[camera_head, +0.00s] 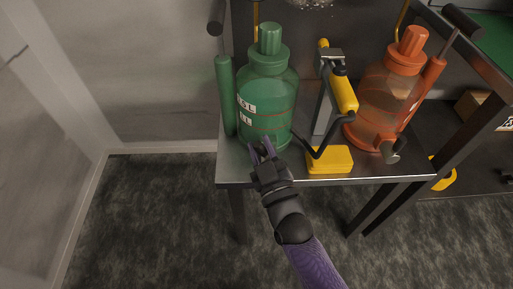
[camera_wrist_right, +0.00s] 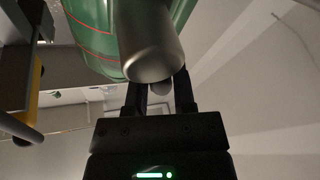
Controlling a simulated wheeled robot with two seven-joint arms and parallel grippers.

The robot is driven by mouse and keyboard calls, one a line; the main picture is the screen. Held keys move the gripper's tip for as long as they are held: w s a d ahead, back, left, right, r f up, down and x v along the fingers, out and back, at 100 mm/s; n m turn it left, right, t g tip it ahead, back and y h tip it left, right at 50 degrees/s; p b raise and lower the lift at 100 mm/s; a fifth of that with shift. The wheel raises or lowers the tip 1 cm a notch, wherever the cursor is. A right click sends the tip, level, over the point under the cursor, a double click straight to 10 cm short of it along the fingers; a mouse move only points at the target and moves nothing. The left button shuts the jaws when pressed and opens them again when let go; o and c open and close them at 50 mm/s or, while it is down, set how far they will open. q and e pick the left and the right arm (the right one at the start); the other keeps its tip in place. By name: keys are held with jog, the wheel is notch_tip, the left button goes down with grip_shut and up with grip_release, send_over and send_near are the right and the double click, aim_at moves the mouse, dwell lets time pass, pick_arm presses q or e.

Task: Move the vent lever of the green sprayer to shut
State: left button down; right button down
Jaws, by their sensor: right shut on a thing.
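The green sprayer (camera_head: 268,90) stands upright on the metal bench, left of the middle. It has a green cap and a pump tube on its left side. My right gripper (camera_head: 262,148) reaches up to its lower front. In the right wrist view, the green body (camera_wrist_right: 98,30) and a grey metal cylinder (camera_wrist_right: 150,45) at its lower front show close up. The right gripper (camera_wrist_right: 160,90) is shut on a small grey part just under that cylinder, which I take as the vent lever (camera_wrist_right: 160,88). The lever's angle is mostly hidden. My left gripper is out of view.
An orange sprayer (camera_head: 385,95) with a grey lever (camera_head: 390,150) stands to the right. Between them is a yellow-and-grey stand (camera_head: 330,160) with a dark hose. The bench's front edge (camera_head: 330,180) lies below. Dark carpet (camera_head: 150,220) in front is clear.

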jog(key=m, duration=0.1)
jog(key=m+h, duration=0.1)
jog(key=m, duration=0.1)
jog(key=shift+d+t, duration=0.4)
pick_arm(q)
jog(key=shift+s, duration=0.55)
pick_arm(e)
jog(key=shift+d+r+m+t+h, duration=0.1)
jog(key=shift+d+m+t+h, duration=0.15)
jog(key=shift+m, duration=0.45)
jog(key=shift+d+m+t+h, duration=0.15)
jog(key=shift+d+m+h, duration=0.1)
jog(key=shift+m, duration=0.75)
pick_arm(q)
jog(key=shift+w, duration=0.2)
